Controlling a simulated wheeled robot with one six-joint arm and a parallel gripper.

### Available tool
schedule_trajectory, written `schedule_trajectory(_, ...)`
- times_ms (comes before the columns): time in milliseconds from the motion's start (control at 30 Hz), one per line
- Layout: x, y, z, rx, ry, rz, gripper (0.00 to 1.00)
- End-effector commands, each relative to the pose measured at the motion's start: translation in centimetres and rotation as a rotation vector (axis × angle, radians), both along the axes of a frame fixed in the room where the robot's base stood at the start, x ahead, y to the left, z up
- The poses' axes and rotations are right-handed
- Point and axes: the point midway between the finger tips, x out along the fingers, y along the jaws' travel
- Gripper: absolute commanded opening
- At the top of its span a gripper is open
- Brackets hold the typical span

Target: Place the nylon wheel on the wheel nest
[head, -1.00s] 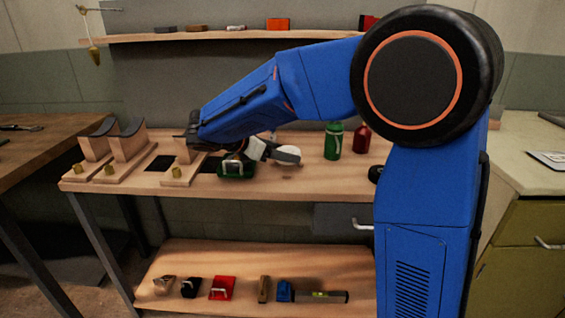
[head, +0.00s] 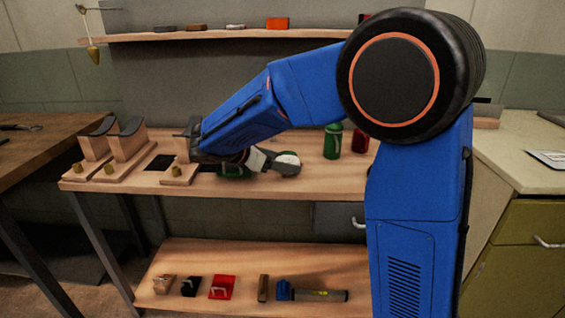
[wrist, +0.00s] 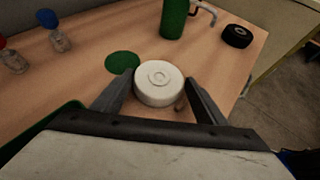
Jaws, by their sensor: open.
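The white nylon wheel (wrist: 159,83) lies flat on the wooden bench in the wrist view. It also shows in the head view (head: 288,157), partly covered by my gripper (head: 284,168). My gripper (wrist: 160,86) is open, with one finger on each side of the wheel. Whether either finger touches it, I cannot tell. A flat green disc (wrist: 122,62) lies on the bench just left of the wheel. I cannot tell whether this disc is the wheel nest, and no other nest is clearly seen.
A green bottle (head: 333,141) and a red bottle (head: 361,139) stand right of the wheel. A black wheel (wrist: 237,36) lies farther right. Wooden stands (head: 127,140) occupy the bench's left end.

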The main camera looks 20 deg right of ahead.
Motion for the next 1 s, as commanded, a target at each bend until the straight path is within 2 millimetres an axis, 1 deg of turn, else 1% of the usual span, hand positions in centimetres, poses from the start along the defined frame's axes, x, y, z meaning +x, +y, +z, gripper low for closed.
schedule_trajectory(167,0.2,0.1,0.5,0.003,-0.005,0.005,0.80)
schedule_trajectory(267,-0.1,1.1,0.9,0.001,-0.003,0.006,0.80)
schedule_trajectory(700,-2.4,7.8,4.8,0.001,-0.004,0.005,0.80)
schedule_trajectory(900,-3.1,9.6,5.8,0.002,-0.003,0.004,0.80)
schedule_trajectory(1000,-3.2,9.9,6.1,0.002,-0.001,0.004,0.80)
